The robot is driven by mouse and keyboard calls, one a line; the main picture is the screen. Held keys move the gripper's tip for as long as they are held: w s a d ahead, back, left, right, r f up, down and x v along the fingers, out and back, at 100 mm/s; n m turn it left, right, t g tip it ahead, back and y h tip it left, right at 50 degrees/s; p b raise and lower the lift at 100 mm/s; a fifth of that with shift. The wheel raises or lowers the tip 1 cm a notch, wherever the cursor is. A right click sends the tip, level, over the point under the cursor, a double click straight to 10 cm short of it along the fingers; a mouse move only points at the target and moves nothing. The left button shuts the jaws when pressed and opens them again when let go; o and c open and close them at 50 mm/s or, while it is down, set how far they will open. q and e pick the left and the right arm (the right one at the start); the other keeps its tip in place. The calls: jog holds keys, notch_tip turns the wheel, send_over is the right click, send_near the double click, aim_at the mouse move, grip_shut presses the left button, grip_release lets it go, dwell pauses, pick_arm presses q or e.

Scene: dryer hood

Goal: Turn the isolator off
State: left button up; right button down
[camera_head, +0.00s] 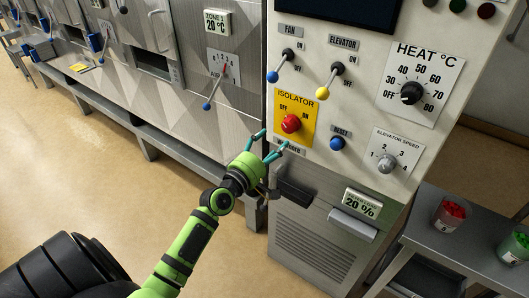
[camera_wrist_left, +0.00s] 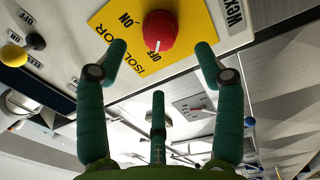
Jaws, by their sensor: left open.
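The isolator is a red round knob (camera_head: 291,123) on a yellow plate (camera_head: 308,138) marked OFF and ON, on the grey control panel. In the left wrist view the knob (camera_wrist_left: 160,30) is at the top middle, with a small white mark on it; I cannot be sure of its setting. My left gripper (camera_head: 273,143) is just below and left of the knob, fingers pointing up at it. In the left wrist view its teal fingers (camera_wrist_left: 160,50) are spread open and empty, with the knob beyond and between the tips. No clear contact shows. My right gripper is out of view.
Fan lever (camera_head: 281,66) and elevator lever (camera_head: 329,81) stick out above the plate. A blue reset button (camera_head: 337,143) and elevator speed dial (camera_head: 387,163) are to the right. A black handle (camera_head: 294,191) is below. A side table (camera_head: 437,232) with cups stands at right.

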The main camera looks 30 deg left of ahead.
pick_arm(q)
jog(key=s, duration=0.3)
jog(key=shift+s+f, duration=0.1)
jog(key=shift+s, duration=0.15)
